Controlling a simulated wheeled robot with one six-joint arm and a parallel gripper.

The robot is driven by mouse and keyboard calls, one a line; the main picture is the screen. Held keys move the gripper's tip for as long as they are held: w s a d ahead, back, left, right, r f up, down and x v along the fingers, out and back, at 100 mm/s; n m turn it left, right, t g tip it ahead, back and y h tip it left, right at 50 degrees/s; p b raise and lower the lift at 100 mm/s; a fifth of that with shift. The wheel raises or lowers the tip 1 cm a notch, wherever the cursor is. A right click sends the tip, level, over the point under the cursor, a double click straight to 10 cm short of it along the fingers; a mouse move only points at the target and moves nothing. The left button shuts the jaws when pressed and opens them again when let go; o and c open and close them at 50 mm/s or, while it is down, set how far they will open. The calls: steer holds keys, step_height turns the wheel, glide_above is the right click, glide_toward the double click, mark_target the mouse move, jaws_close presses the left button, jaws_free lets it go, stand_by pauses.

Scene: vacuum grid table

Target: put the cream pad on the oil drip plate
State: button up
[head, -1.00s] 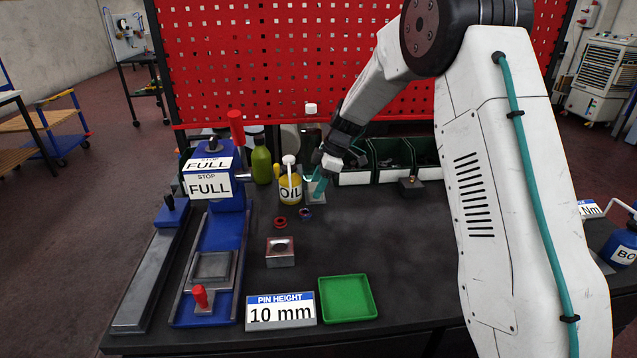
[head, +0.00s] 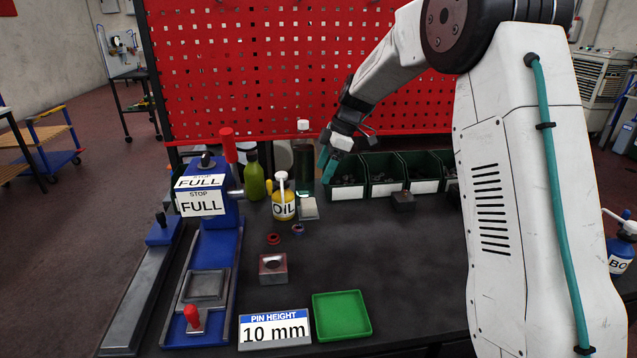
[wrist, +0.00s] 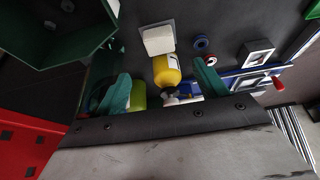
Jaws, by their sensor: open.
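The cream pad (wrist: 158,41) lies flat on the grey oil drip plate (wrist: 145,27) in the wrist view, with a strip of plate showing along its edge. In the head view the pad (head: 309,208) is a small pale square just right of the yellow oil can (head: 284,203). My gripper (head: 327,165) is open and empty, raised above and behind the plate, near the green bins. The pad is clear of both fingers.
Green bins (head: 387,172) line the back right below the red pegboard (head: 300,70). A green bottle (head: 254,178) and blue press (head: 212,240) stand left. A green tray (head: 341,315), pin-height sign (head: 274,329) and metal block (head: 273,267) sit in front. The table's right middle is clear.

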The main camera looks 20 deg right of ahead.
steer(key=s+a+r+m+h, duration=0.1)
steer(key=s+r+m, duration=0.4)
steer(key=s, duration=0.6)
steer(key=s+a+r+m+h, duration=0.1)
steer(key=s+r+m, duration=0.1)
steer(key=s+r, duration=0.7)
steer(key=s+f+m+h, duration=0.1)
steer(key=s+f+m, duration=0.2)
steer(key=s, duration=0.9)
steer(key=s+d+f+m+h, duration=0.1)
steer(key=s+f+m, duration=0.3)
steer(key=s, duration=0.9)
steer(key=shift+s+d+m, duration=0.15)
steer(key=shift+d+m, duration=0.05)
steer(key=shift+m, duration=0.7)
